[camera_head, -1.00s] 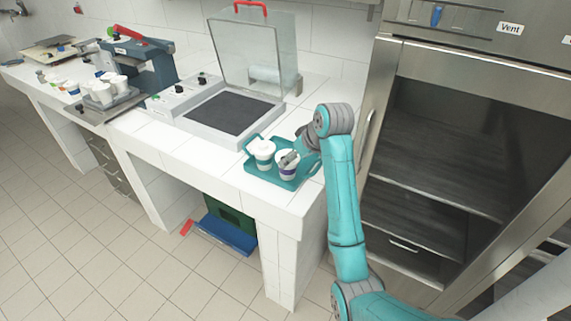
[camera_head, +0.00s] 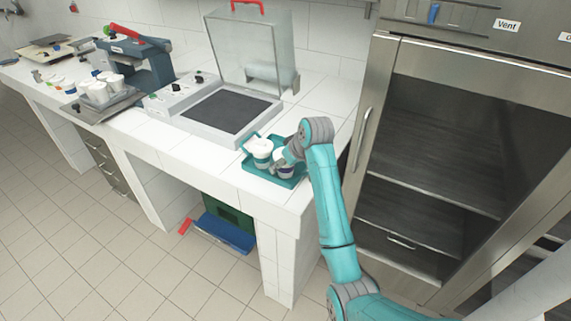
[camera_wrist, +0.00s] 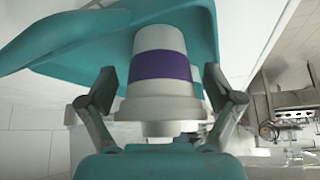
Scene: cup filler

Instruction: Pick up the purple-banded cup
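The purple-banded cup (camera_wrist: 160,66) is white with a lid. In the wrist view it appears upside down between the two fingers of my gripper (camera_wrist: 160,88). The fingers are spread on either side, with small gaps seen between them and the cup. In the head view, the cup (camera_head: 283,170) stands on a teal tray (camera_head: 293,182) at the counter's right end, its top partly hidden by my gripper (camera_head: 284,158). A second white lidded cup (camera_head: 262,149) stands on the tray to its left.
A machine with a raised clear cover (camera_head: 250,55) and dark plate stands behind the tray. A steel cabinet (camera_head: 384,150) is close on the right. More cups (camera_head: 97,92) stand beside a blue-grey machine (camera_head: 135,65) at the left.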

